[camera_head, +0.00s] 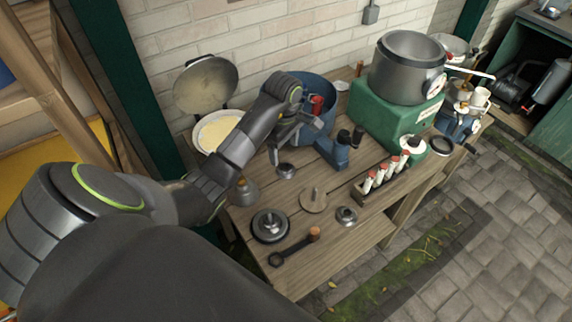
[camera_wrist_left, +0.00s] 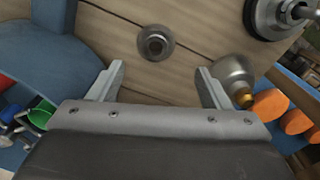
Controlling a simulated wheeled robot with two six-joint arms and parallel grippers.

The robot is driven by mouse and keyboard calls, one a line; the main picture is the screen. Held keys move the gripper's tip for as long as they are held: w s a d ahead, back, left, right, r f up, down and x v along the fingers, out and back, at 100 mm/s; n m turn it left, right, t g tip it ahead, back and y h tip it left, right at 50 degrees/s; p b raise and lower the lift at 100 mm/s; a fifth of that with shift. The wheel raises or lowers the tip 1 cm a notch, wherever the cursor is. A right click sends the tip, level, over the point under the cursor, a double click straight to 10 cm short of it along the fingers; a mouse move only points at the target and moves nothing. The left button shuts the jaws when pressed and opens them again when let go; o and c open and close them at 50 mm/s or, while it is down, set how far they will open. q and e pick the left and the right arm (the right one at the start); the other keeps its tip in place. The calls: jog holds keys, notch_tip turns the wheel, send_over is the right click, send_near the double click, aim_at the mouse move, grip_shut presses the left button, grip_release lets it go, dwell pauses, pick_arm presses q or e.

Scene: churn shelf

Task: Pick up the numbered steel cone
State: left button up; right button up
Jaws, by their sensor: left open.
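A small round steel piece (camera_head: 285,169), apparently the cone, stands on the wooden bench just below my left gripper (camera_head: 284,148). In the left wrist view the steel piece (camera_wrist_left: 155,43) shows from above with a dark hole in its top, beyond and between the open fingertips (camera_wrist_left: 160,69). No number can be read on it. A wider steel cone-like piece with a brass tip (camera_wrist_left: 233,80) is beside the right-hand finger; it also shows in the head view (camera_head: 245,193), next to my forearm. My left gripper is open and empty. My right gripper is not in view.
A blue tub (camera_head: 318,92) stands behind the gripper. A steel weight disc (camera_head: 269,226), a wooden disc with peg (camera_head: 313,200), a steel ring (camera_head: 346,215) and a wrench (camera_head: 292,247) lie in front. A bottle rack (camera_head: 372,194) and green box (camera_head: 372,112) are to the right.

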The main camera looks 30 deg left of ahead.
aim_at(285, 163)
pick_arm(q)
jog(key=shift+w+f+b, duration=0.1)
jog(key=shift+f+b, duration=1.15)
jog(key=shift+f, duration=0.4)
jog(key=shift+f+b, duration=0.45)
jog(key=shift+b, duration=0.05)
jog(key=f+p, duration=0.1)
jog(key=f, duration=0.1)
jog(key=shift+w+a+f+p, duration=0.15)
jog(key=shift+w+f+p, duration=0.15)
jog(key=shift+p, duration=0.05)
jog(key=shift+f, duration=0.4)
jog(key=shift+s, duration=0.1)
jog(key=c, duration=1.1)
